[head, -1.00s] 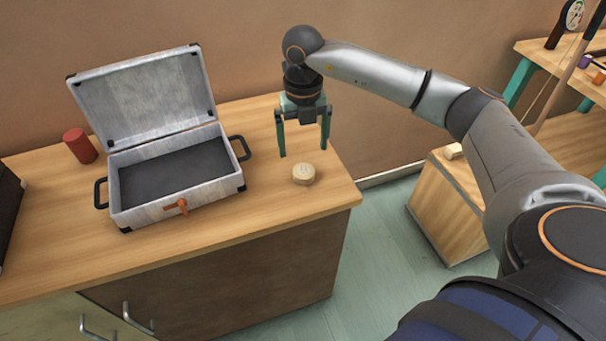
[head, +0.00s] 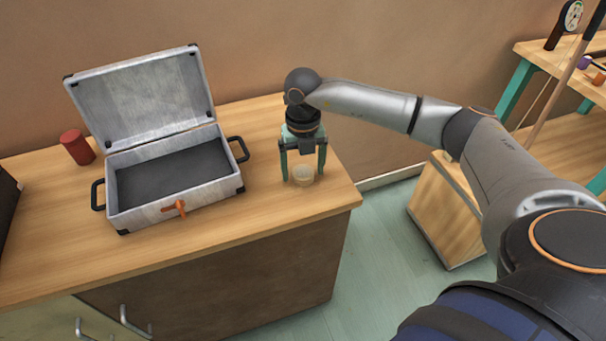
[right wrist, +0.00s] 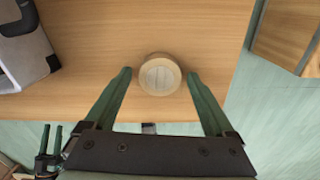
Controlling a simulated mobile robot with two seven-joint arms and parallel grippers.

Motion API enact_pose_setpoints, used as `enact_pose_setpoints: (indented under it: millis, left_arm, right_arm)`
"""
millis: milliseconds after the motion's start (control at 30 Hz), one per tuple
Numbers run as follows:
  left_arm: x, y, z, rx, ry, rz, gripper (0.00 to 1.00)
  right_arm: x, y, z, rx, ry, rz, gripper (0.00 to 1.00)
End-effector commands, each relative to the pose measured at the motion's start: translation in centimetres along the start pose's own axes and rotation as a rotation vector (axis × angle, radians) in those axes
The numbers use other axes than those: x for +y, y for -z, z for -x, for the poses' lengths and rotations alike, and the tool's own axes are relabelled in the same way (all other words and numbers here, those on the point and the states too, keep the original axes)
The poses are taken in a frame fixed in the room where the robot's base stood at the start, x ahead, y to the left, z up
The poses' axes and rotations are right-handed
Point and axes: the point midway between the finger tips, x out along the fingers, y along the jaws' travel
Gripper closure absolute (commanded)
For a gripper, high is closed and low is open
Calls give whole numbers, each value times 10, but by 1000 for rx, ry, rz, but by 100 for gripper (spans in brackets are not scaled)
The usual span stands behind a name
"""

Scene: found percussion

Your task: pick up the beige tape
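The beige tape (head: 303,175) is a small round roll lying flat on the wooden counter (head: 270,215), right of the open case. My right gripper (head: 304,178) is just above and around it, pointing down. In the right wrist view the tape (right wrist: 160,75) lies between and slightly ahead of the two green fingertips of my right gripper (right wrist: 158,74), with a small gap on each side. The fingers are open and hold nothing. In the right wrist view another green-fingered gripper (right wrist: 50,135) shows at the lower left; I take it as my left one, and its fingers stand apart.
An open silver case (head: 175,175) with a dark lining stands left of the tape, its black handle facing the gripper. A red cylinder (head: 77,147) stands behind it at the left. The counter's right edge is close to the tape.

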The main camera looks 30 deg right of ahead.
Motion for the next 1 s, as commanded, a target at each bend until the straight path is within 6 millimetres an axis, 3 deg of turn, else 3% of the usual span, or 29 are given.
enact_pose_setpoints:
  millis: [67, 667, 1000]
  left_arm:
    - [0, 0, 0, 0, 0, 0, 50]
    - [0, 0, 0, 0, 0, 0, 50]
    - [0, 0, 0, -1, 0, 0, 50]
  right_arm:
    - [0, 0, 0, 0, 0, 0, 21]
    - [0, 0, 0, 0, 0, 0, 89]
    - [0, 0, 4, -1, -1, 0, 91]
